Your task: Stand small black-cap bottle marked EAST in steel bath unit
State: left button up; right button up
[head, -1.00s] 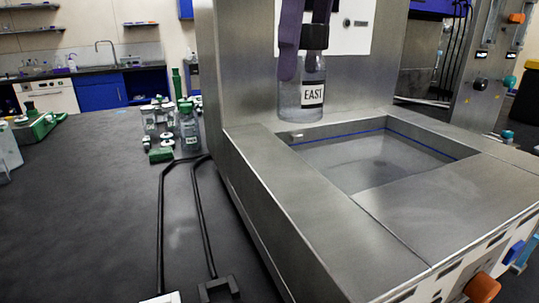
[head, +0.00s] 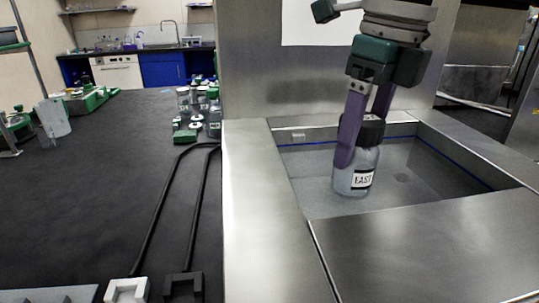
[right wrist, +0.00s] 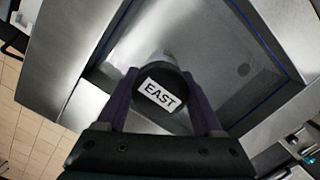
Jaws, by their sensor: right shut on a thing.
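The small clear bottle marked EAST (head: 357,172) has a black cap and is upright inside the opening of the steel bath unit (head: 262,190). My right gripper (head: 362,130) comes down from above and is shut on the bottle's cap. In the right wrist view the cap with its EAST label (right wrist: 160,94) sits between the purple fingers (right wrist: 160,100). The bottle's lower part is below the bath rim; whether its base touches the bath floor I cannot tell. My left gripper is not in view.
Several bottles (head: 213,118) and a green rack (head: 186,136) stand on the dark bench (head: 90,190) left of the bath. Two black cables (head: 160,215) run along the bench. The rest of the bath basin (head: 415,185) is clear.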

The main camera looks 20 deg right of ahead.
aim_at(373, 121)
notch_tip(373, 121, down, 8)
jog(key=shift+r, duration=0.25)
jog(key=shift+f, duration=0.2)
jog(key=o, duration=1.5)
jog(key=r, duration=0.4)
jog(key=s+r, duration=0.1)
jog(key=r, duration=0.7)
jog(key=shift+s+d+r+b, duration=0.15)
jog(key=shift+d+r+b, duration=0.05)
jog(key=shift+d+b, duration=0.1)
